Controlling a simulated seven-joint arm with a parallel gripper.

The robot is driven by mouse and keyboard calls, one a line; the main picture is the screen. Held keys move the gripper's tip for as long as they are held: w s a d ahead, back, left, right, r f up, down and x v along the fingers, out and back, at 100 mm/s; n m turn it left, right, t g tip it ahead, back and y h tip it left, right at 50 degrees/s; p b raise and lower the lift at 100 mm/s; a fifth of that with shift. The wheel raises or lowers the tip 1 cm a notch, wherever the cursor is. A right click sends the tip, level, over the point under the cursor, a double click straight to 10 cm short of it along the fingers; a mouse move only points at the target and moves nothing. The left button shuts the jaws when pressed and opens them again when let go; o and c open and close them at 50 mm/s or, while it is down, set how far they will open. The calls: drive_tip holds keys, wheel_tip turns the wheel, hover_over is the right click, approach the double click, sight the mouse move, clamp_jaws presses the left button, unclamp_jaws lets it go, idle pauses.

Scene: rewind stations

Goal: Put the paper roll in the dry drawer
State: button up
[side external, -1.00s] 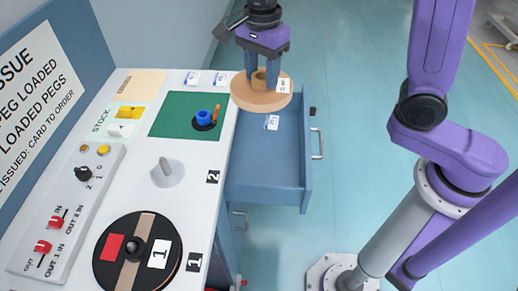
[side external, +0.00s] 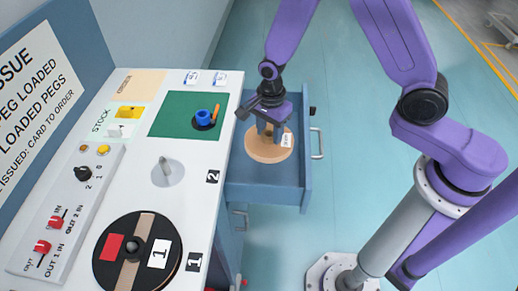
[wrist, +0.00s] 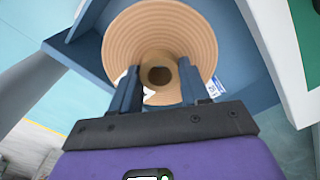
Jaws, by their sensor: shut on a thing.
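The paper roll (side external: 262,153) is a flat tan disc with a raised core and a white label. My gripper (side external: 268,128) is shut on the roll's core from above; in the wrist view its two fingers (wrist: 158,85) stand on either side of the core hole. The roll (wrist: 150,35) shows its ringed top face in the wrist view. The open blue drawer (side external: 265,192) is under the roll, which is within its outline. I cannot tell whether the roll touches the drawer floor. A blue-and-white label (wrist: 215,87) shows beside the roll in the wrist view.
The white bench (side external: 190,215) is left of the drawer, with a green mat (side external: 170,115) holding a blue piece (side external: 203,117). An upright grey peg (side external: 166,167) and a black turntable (side external: 112,268) are on the bench. The drawer's front part is clear.

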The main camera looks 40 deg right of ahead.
hover_over(268, 172)
drive_tip(key=shift+w+f, duration=0.1)
drive_tip(key=shift+f, duration=6.45)
drive_tip(key=shift+f, duration=0.15)
drive_tip(key=o, duration=1.3)
